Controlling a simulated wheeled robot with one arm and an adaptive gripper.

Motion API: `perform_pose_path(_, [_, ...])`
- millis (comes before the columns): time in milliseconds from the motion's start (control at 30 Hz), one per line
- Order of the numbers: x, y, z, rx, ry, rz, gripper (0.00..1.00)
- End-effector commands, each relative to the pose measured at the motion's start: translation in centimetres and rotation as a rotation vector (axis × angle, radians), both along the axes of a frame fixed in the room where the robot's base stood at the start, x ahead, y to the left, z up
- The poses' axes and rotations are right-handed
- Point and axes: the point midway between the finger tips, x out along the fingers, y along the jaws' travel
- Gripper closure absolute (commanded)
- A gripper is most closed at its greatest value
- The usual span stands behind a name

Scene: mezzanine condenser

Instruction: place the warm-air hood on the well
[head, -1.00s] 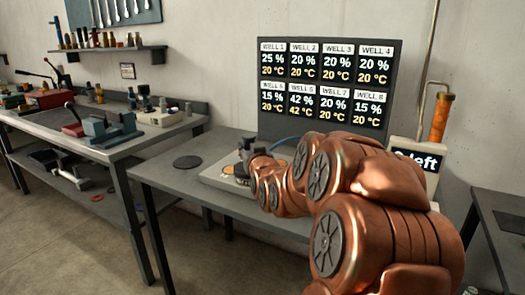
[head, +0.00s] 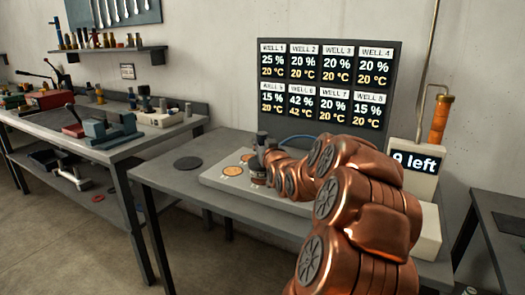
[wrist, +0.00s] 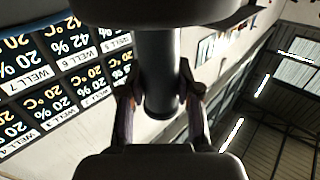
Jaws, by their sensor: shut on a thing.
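My gripper (wrist: 160,105) is shut on a grey cylinder, which I take to be the warm-air hood (wrist: 160,70). In the head view the held hood (head: 262,139) looks dark and upright, over the pale well block (head: 212,180) on the table. My arm hides part of it and the block's right side.
A display board (head: 327,90) behind the block lists the wells; well 6 reads 42 % and 42 °C. A dark disc (head: 187,163) lies on the table (head: 160,178), left of the block. A "9 left" device (head: 415,163) stands right. A cluttered bench (head: 100,150) stands left.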

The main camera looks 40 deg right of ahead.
Motion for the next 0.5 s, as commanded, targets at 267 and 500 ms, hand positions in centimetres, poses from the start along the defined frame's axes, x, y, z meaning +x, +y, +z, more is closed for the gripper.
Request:
perform_pose_path(267, [0.0,0.0,-2.3,-0.002,-0.001,-0.001,1.0])
perform_pose_path(500, [0.0,0.0,-2.5,-0.002,-0.002,-0.001,1.0])
